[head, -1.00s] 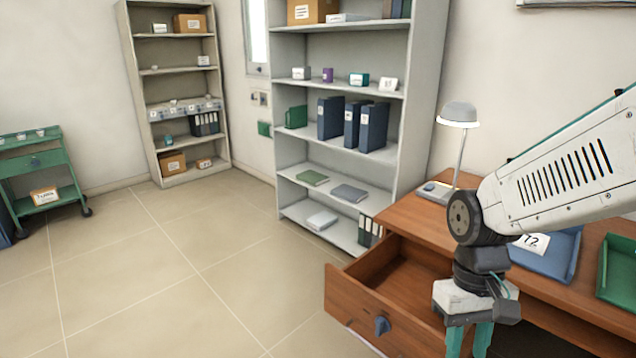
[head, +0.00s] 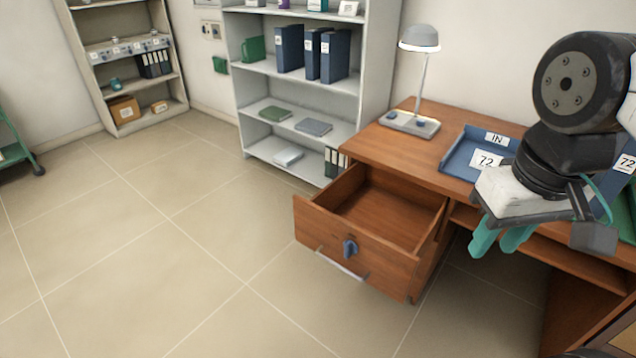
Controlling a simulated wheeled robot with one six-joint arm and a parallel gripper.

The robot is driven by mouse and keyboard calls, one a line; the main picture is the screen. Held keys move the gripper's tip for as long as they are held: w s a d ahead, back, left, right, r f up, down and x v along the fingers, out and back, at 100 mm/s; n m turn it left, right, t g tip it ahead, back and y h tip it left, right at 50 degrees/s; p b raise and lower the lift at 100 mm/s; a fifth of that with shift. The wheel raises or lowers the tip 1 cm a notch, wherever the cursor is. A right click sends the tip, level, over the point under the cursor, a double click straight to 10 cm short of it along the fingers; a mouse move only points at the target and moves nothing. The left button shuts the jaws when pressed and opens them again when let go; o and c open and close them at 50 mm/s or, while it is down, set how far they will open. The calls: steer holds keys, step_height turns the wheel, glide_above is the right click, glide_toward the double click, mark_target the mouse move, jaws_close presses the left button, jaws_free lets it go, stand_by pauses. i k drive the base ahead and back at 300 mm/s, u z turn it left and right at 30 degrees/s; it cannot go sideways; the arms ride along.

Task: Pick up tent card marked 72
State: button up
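A white card marked 72 (head: 487,160) stands in the blue tray (head: 456,163) labelled IN on the wooden desk. Its lower right part is close to my arm in the picture. A second white label marked 72 (head: 626,163) shows at the right edge, partly cut off, and I cannot tell what it belongs to. My gripper (head: 496,246) points down in front of the desk, lower in the picture than the card. Its teal fingers are apart with nothing seen between them. My wrist hides part of the tray and desk.
A lamp (head: 421,70) stands at the desk's back left. A grey shelf (head: 377,60) is behind.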

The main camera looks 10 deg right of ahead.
mark_target(480, 160)
steer(key=z, duration=0.4)
steer(key=k, duration=0.55)
steer(key=u, duration=0.2)
steer(key=i, duration=0.75)
steer(key=z, duration=0.9)
steer(key=i, duration=0.85)
steer(key=z, duration=0.35)
